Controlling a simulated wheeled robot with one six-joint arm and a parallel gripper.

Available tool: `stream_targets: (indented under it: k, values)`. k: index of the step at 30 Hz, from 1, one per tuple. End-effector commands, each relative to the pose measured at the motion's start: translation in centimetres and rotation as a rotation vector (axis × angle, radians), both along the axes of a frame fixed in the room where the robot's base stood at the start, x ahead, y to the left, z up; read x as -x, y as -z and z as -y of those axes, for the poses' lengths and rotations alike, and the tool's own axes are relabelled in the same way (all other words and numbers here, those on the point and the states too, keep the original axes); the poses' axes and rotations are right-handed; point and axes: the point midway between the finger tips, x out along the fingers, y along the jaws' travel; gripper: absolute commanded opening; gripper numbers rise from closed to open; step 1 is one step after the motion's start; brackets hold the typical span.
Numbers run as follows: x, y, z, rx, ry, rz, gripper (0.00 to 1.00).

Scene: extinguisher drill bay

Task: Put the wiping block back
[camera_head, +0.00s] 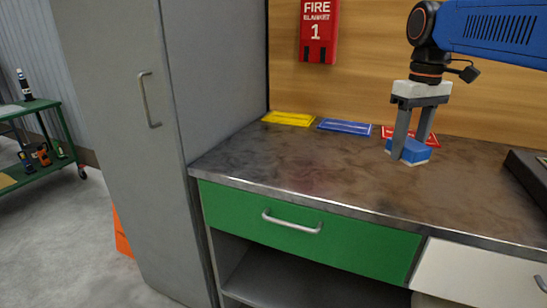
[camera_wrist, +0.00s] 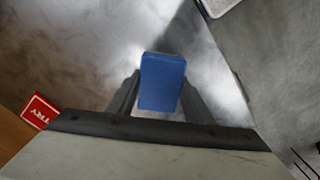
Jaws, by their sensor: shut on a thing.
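The wiping block (camera_head: 413,151) is blue with a pale underside. My gripper (camera_head: 411,150) points down and is shut on it, with one finger on each side. The block is over the right part of the counter, in front of the red mat; I cannot tell whether it touches the countertop. In the wrist view the block (camera_wrist: 162,82) sits between my two dark fingers (camera_wrist: 160,92).
The brown countertop (camera_head: 300,170) has yellow (camera_head: 289,118), blue (camera_head: 345,127) and red (camera_head: 435,138) mats along its back edge. A dark tray-like object (camera_head: 530,170) is at the right. A grey cabinet (camera_head: 215,80) stands left. The counter's middle is clear.

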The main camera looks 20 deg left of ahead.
Motion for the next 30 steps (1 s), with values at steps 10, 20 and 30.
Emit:
stream_targets:
  k: [10,20,30]
  values:
    - [-3.1,-1.9,-6.9,0.001,-0.129,-0.001,0.22]
    - [-5.4,-3.5,-16.1,0.000,-0.293,0.000,0.22]
    - [-5.8,-4.0,-26.0,-0.001,-0.460,0.001,0.22]
